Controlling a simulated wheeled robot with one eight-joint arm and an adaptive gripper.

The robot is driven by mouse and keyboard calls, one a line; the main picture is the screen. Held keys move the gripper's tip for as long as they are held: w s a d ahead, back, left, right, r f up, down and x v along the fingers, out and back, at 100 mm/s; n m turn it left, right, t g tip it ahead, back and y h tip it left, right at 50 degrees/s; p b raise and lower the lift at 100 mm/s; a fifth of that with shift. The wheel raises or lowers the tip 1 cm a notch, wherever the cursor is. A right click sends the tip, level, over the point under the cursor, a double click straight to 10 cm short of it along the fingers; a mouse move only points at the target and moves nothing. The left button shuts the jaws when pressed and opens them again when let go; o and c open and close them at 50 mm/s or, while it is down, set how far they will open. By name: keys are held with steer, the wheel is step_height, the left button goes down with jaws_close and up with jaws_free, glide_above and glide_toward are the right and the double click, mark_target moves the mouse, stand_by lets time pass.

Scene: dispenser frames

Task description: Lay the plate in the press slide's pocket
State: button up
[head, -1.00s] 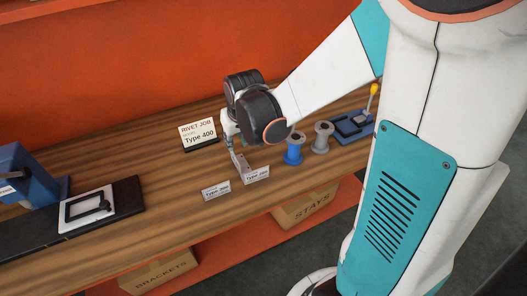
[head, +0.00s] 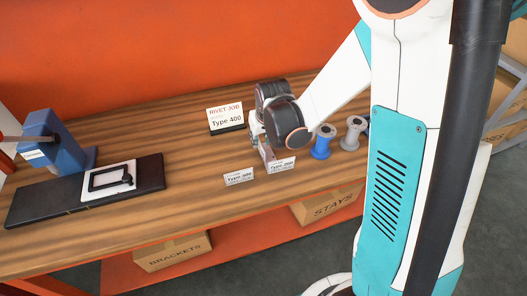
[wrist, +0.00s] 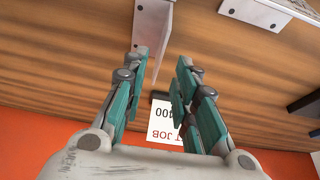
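The press slide (head: 40,205) is a black bar at the left of the bench, with a white square (head: 122,168) on it carrying a black frame and a small handle. My gripper (head: 266,148) is low over the bench behind the small type cards. In the wrist view its green-padded fingers (wrist: 162,68) are apart. A light grey metal plate (wrist: 152,22) with a small hole lies just beyond the fingertips, partly behind the left finger. It shows in the head view (head: 268,156) below my gripper. A second grey plate with holes (wrist: 255,10) is at the upper right of the wrist view.
The blue press (head: 62,145) stands behind the slide. A rivet job sign (head: 226,118) reads Type 400. Type cards (head: 239,177) stand at the bench's front edge. A blue spool (head: 322,142) and a grey spool (head: 352,134) stand close right of my gripper. The bench between slide and sign is clear.

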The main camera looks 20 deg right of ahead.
mark_target(260, 142)
steer(key=b+x, duration=0.1)
steer(key=x, duration=0.3)
steer(key=shift+d+f, duration=0.1)
steer(key=shift+f, duration=0.05)
jaws_close()
